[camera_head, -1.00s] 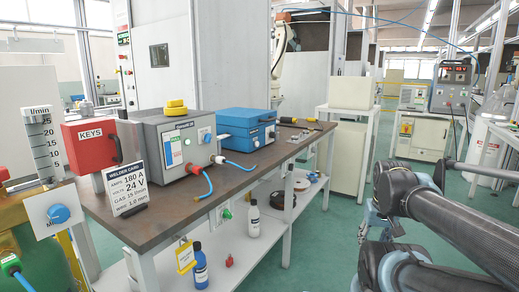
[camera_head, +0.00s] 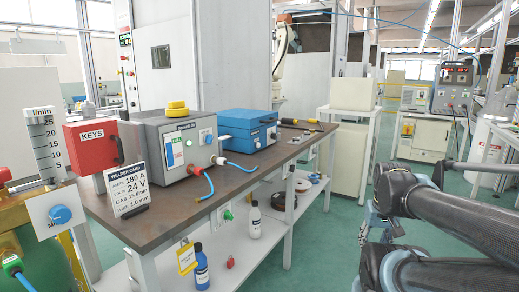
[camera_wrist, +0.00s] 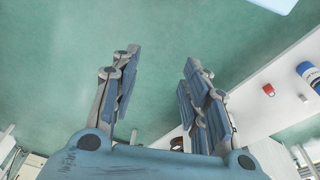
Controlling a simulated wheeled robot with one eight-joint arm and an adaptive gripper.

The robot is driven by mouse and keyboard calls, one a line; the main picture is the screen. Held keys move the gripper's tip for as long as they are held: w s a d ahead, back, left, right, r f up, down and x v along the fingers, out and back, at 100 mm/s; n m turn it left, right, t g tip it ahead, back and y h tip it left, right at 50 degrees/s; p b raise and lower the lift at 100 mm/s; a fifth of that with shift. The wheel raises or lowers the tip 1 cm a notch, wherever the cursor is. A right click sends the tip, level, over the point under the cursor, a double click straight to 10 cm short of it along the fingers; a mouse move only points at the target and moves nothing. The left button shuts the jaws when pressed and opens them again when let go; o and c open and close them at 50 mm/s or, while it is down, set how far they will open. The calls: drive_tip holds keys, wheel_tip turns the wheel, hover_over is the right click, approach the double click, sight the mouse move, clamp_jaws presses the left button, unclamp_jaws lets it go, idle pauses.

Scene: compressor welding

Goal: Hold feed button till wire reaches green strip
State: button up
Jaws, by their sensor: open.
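My gripper (camera_wrist: 162,62) is open and empty in the wrist view, its two fingers apart over green floor. In the head view it is partly hidden by my arm at the lower right, well away from the bench. A grey box (camera_head: 150,152) on the bench has a green and white front panel (camera_head: 174,152), a blue knob and a red-ended connector with a blue cable (camera_head: 210,184). I cannot make out which control is the feed button, nor a wire tip with a green strip.
The brown bench (camera_head: 165,222) carries a red KEYS box (camera_head: 90,146) and a welder card (camera_head: 127,188). Bottles and a red item (camera_wrist: 268,89) are on its lower shelf. A welding machine (camera_head: 452,85) stands far right. Green floor between is clear.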

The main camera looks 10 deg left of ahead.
clamp_jaws()
idle(1.4)
